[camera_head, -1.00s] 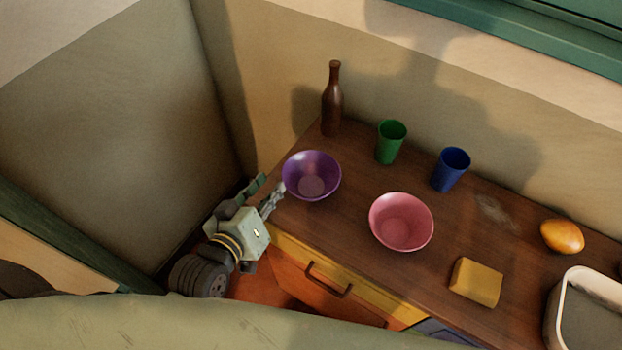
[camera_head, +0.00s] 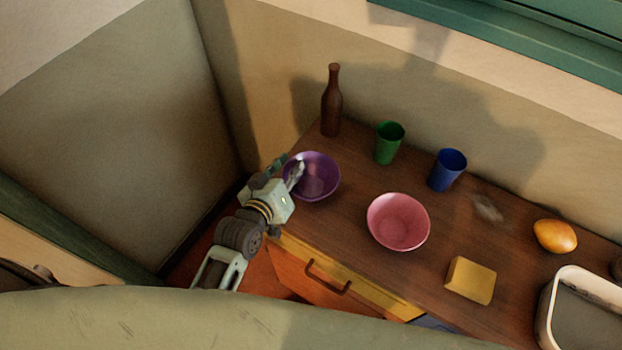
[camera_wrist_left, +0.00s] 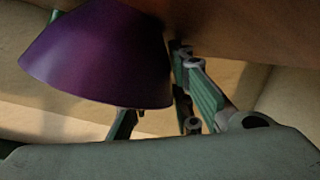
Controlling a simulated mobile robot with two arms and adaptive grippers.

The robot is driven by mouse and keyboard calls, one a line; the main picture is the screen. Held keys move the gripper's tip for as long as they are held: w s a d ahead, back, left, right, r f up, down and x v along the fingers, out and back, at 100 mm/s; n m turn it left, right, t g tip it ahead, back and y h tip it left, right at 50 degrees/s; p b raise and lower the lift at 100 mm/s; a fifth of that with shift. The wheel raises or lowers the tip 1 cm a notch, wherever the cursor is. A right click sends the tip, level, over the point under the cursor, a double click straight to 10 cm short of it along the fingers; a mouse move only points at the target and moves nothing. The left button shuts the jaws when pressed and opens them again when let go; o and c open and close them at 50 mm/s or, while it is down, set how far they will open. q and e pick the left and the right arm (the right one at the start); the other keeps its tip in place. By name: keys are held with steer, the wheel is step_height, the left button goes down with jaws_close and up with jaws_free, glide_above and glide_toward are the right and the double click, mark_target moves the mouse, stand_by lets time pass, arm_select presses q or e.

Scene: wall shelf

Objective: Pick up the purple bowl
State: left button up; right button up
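The purple bowl (camera_head: 319,177) stands upright on the left part of the wooden counter, in front of the brown bottle. My left gripper (camera_head: 287,166) is at its left rim, with one finger over the inside of the bowl and the other outside it. The fingers are apart, so the gripper is open. In the left wrist view the purple bowl (camera_wrist_left: 100,55) fills the upper left, partly hiding one finger; the other finger is to its right. I cannot tell whether either finger touches the rim. My right gripper is not in view.
On the counter (camera_head: 350,222) are a brown bottle (camera_head: 331,105), green cup (camera_head: 388,145), blue cup (camera_head: 446,172), pink bowl (camera_head: 398,222), yellow block (camera_head: 470,280), orange-yellow fruit (camera_head: 555,236) and white-rimmed tray (camera_head: 547,310). A wall stands close behind. A drawer handle (camera_head: 328,279) sticks out in front.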

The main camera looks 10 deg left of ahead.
arm_select(q)
jaws_close()
steer(key=shift+r, duration=0.15)
stand_by(0.4)
